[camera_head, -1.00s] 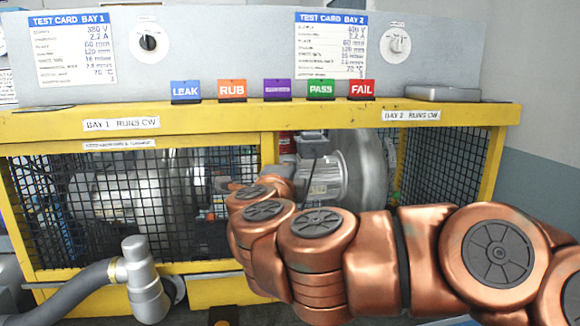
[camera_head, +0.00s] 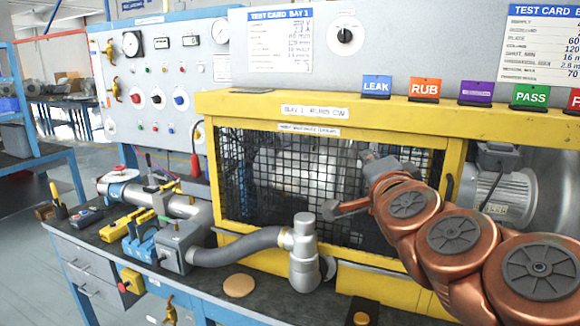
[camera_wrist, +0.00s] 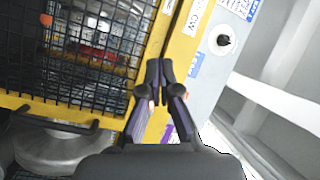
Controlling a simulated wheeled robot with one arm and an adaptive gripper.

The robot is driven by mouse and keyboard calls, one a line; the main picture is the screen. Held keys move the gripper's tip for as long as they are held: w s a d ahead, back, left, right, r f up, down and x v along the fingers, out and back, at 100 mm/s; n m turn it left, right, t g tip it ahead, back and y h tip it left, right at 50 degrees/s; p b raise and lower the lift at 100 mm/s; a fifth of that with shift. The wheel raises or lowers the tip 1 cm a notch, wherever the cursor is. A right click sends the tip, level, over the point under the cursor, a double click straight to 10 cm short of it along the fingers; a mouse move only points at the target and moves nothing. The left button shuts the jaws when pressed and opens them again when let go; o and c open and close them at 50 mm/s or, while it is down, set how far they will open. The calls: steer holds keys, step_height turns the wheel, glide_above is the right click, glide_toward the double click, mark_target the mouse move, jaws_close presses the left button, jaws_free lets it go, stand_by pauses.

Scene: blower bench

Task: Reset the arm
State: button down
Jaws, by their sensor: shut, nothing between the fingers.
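My arm, copper-coloured, reaches in from the right in the head view. My gripper (camera_head: 347,209) is at its end, in front of the mesh door of bay 1 (camera_head: 290,180). In the wrist view my gripper (camera_wrist: 161,80) has its two dark fingers together, with nothing between them. The fingers point along the yellow frame (camera_wrist: 150,60) of the bay. I cannot tell whether they touch it.
A grey hose (camera_head: 240,247) with a metal elbow (camera_head: 303,260) stands before the bay. A motor (camera_head: 497,200) sits in bay 2. A tan disc (camera_head: 239,286) lies on the bench.

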steer(key=s+a+f+n+g+y+p, duration=0.1)
steer(key=s+a+f+n+g+y, duration=0.1)
steer(key=s+a+f+n+g, duration=0.5)
steer(key=s+a+f+n+g+y+p, duration=0.15)
steer(key=s+f+n+g, duration=0.3)
steer(key=f, duration=0.75)
steer(key=s+d+f+g+h, duration=0.1)
steer(key=s+d+f+g, duration=0.2)
steer(key=s, duration=0.4)
steer(key=s+d+f+n+g+h+p, duration=0.1)
steer(key=s+d+f+g, duration=0.1)
steer(key=s+d, duration=0.3)
steer(key=s+d+f+g+h+p, duration=0.1)
steer(key=s+d+f+g+h, duration=0.1)
steer(key=s, duration=0.7)
steer(key=shift+s+d+f+g, duration=0.35)
steer(key=shift+d+f+g, duration=0.55)
steer(key=shift+d, duration=0.25)
